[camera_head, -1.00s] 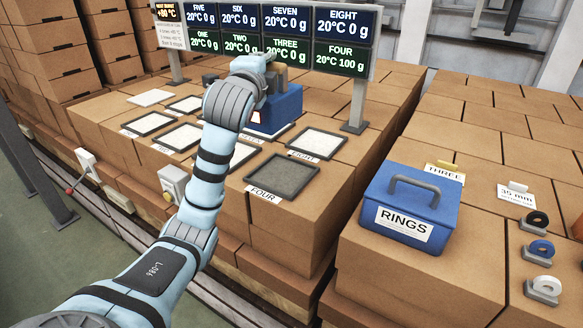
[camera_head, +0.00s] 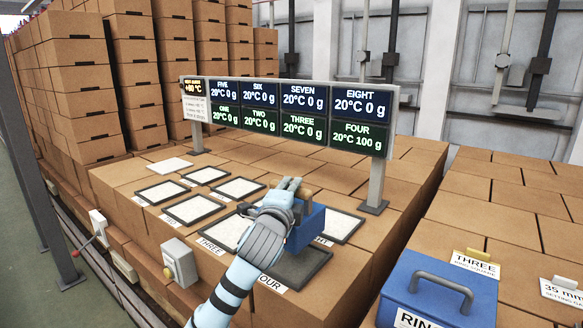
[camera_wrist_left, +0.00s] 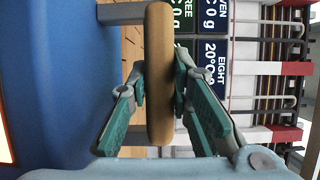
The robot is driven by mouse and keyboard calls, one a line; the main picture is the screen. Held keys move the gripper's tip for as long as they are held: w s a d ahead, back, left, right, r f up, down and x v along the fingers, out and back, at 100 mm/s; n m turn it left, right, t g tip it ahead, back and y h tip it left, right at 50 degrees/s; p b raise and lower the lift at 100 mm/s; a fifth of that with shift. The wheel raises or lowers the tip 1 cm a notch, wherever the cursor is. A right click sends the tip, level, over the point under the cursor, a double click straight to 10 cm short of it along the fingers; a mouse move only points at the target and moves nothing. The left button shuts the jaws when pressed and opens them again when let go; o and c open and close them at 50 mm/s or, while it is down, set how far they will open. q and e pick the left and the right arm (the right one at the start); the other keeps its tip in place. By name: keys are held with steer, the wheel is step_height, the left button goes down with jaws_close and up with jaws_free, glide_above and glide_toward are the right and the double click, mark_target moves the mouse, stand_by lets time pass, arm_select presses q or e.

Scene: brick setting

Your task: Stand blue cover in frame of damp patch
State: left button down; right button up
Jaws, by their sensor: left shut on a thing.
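The blue cover (camera_head: 305,230) has a wooden handle (camera_wrist_left: 158,110). My left gripper (camera_head: 290,188) is shut on that handle, one finger on each side in the left wrist view. The cover's blue wall (camera_wrist_left: 55,70) fills the left of that view. The dark grey patch (camera_head: 305,268) lies in the frame labelled FOUR, and the FOUR display (camera_head: 357,135) reads 100 g. The cover appears over the far part of this frame. My arm and the cover hide part of the patch, and I cannot tell if the cover touches it. My right gripper is not in view.
Several pale patches in dark frames, such as THREE (camera_head: 230,230) and EIGHT (camera_head: 342,226), lie close around. The display board (camera_head: 290,112) stands behind on posts (camera_head: 376,185). A blue RINGS box (camera_head: 450,290) is at lower right. A switch box (camera_head: 180,262) is on the near side.

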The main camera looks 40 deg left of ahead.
arm_select(q)
steer(key=f, duration=0.3)
steer(key=shift+w, duration=0.2)
steer(key=shift+s+d+f+b, duration=0.15)
steer(key=shift+f+b, duration=0.15)
steer(key=shift+f, duration=0.3)
step_height(320, 180, down, 3)
steer(key=shift+s+f+b, duration=0.1)
steer(key=shift+b, duration=0.25)
steer(key=c, duration=1.9)
jaws_free()
steer(key=shift+f, duration=0.15)
steer(key=o, duration=0.3)
steer(key=shift+o, duration=0.7)
steer(key=shift+s+d, duration=0.1)
steer(key=v, duration=1.2)
